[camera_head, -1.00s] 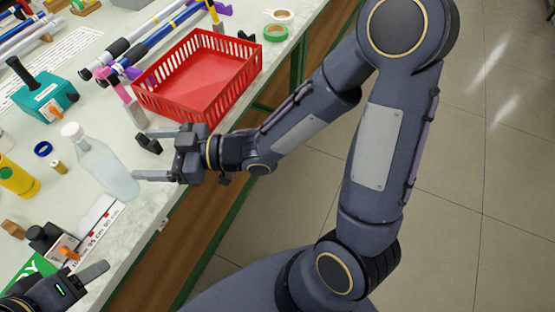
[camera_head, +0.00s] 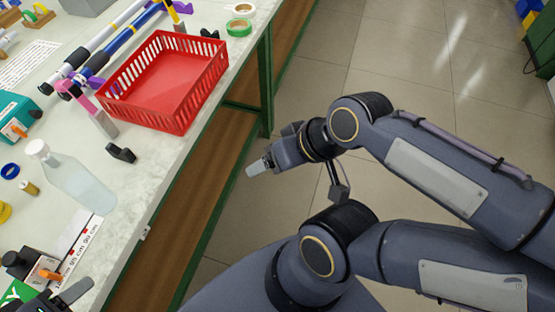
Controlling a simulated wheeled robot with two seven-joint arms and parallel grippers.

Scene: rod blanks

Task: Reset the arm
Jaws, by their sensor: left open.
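My right arm comes in from the right, folded at the elbow. Its gripper (camera_head: 259,168) hangs past the table edge, over the floor, clear of the table (camera_head: 150,205). Only one light fingertip shows clearly, so its opening cannot be told; I see nothing held in it. My left gripper (camera_head: 68,297) is at the bottom left corner, largely cut off by the frame. It is open, with one grey finger showing near the table's front edge, below the printed ruler strip (camera_head: 84,240). Nothing is seen in it.
A red basket (camera_head: 170,82), empty, stands near the table edge. Rods (camera_head: 105,45) lie behind. Tape rolls (camera_head: 239,27) are at the back. Floor (camera_head: 330,80) right of the table is open.

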